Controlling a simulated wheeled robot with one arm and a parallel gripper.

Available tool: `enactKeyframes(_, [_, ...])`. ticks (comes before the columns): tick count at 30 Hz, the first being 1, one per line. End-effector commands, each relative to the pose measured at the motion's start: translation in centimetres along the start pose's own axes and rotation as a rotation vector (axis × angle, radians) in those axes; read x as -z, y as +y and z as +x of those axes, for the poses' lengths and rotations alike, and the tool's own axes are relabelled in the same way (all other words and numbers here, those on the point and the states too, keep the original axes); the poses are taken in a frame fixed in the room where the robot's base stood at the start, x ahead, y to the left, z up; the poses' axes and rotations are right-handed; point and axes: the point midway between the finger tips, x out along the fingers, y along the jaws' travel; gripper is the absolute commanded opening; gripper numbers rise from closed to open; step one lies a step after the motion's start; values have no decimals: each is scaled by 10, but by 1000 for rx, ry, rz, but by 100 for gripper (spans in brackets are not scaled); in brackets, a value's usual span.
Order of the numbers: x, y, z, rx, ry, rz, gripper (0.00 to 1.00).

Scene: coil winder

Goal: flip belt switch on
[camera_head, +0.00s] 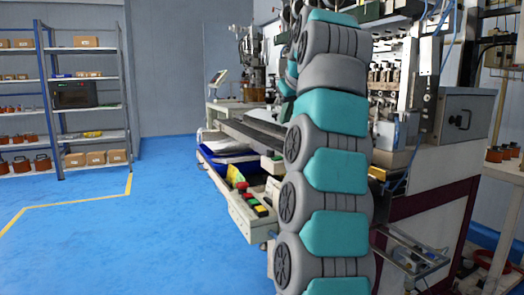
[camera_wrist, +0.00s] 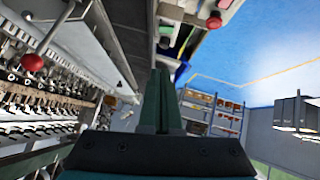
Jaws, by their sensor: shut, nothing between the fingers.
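My gripper (camera_wrist: 159,75) is shut and empty in the wrist view, its dark green fingers pointing up the picture. In the head view my teal and grey arm covers the middle of the winding machine, and the gripper itself cannot be made out. A pale control box (camera_head: 244,212) sits on the machine's front left side, with a red mushroom button (camera_head: 242,187) and small red, green and yellow controls. I cannot tell which control is the belt switch or how it is set. In the wrist view, a red round button (camera_wrist: 214,22) shows beyond the fingertips, apart from them.
The coil winder (camera_head: 405,75) has rows of metal parts behind my arm. A red ball knob (camera_wrist: 33,62) stands at the upper left in the wrist view. Shelves (camera_head: 88,85) with boxes are at the far left. The blue floor (camera_head: 150,240) left of the machine is clear.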

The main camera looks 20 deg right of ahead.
Motion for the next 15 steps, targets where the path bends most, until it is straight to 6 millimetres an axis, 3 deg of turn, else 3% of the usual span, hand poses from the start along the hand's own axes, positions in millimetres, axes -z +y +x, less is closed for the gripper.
enactKeyframes(10, [1,-1,2,2,1,-1,0])
enactKeyframes(15, [1,-2,13,4,0,-1,0])
